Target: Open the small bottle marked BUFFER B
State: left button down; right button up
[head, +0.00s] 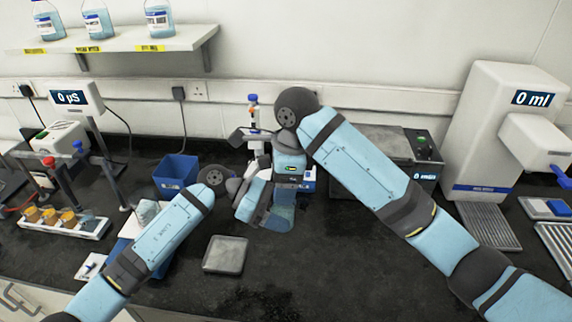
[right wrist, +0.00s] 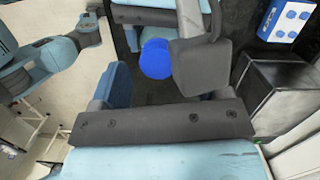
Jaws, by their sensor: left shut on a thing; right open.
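A round blue cap (right wrist: 157,58) shows in the right wrist view, between the fingers of my right gripper (right wrist: 158,74). My left gripper (right wrist: 160,15) is at the top of that view, just beyond the cap, shut on the bottle. The bottle's body is hidden under the cap and behind the grippers, and no BUFFER B label can be read. In the head view both hands meet near the middle of the bench, and my arms hide the bottle there.
A blue bin (head: 176,172) and a grey tray (head: 226,254) lie near my left arm. A rack with orange-topped items (head: 62,222) is at left, a white dispenser (head: 505,125) at right. Bottles (head: 96,22) stand on a wall shelf.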

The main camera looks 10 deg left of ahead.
jog(key=shift+a+f, duration=0.1)
jog(key=shift+f, duration=0.35)
jog(key=shift+c, duration=0.3)
jog(key=c, duration=1.1)
jog(key=o, duration=1)
jog(key=shift+o, duration=0.2)
jog(key=shift+r, duration=0.1)
